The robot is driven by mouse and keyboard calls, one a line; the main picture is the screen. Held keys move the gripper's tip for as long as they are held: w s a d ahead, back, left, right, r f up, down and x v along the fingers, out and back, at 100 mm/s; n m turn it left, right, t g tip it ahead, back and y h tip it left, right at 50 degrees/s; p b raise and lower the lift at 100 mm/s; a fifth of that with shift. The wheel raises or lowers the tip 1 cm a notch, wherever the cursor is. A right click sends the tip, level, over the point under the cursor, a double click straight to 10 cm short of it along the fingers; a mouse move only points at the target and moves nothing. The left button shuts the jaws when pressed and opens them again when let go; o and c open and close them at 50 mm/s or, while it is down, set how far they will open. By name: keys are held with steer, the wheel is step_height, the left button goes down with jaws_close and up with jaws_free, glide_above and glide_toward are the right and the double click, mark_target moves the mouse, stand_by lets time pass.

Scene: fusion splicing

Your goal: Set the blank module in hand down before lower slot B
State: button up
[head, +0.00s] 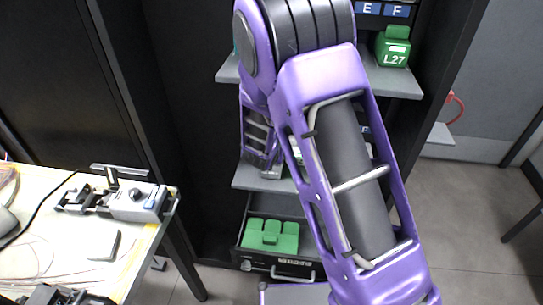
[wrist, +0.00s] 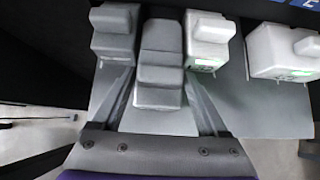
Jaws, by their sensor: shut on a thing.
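The blank module (wrist: 160,70), a plain grey stepped block, is between the two fingers of my gripper (wrist: 158,100) in the wrist view. My gripper is shut on it. The module is over or on a grey shelf (wrist: 262,112); I cannot tell whether it touches. A grey module (wrist: 114,42) is close on its left and a white module (wrist: 208,42) close on its right. In the head view my arm hides most of the lower shelf (head: 258,184) and the held module. The label of lower slot B is not readable in either view.
Another white module (wrist: 284,52) stands farther right. A green module marked L27 (head: 393,48) sits on the upper shelf (head: 392,84). Below, an open drawer (head: 285,262) holds green blocks (head: 270,236). A table (head: 78,215) with a splicing device (head: 135,202) is at left.

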steer(key=shift+f, duration=0.15)
steer(key=o, duration=1.3)
steer(key=shift+o, duration=0.2)
steer(key=shift+s+r, duration=0.1)
steer(key=shift+r, duration=0.25)
steer(key=p+v, duration=0.2)
steer(key=v, duration=0.9)
steer(key=shift+s+r+p, duration=0.15)
steer(key=shift+s+p, duration=0.15)
steer(key=shift+p, duration=0.1)
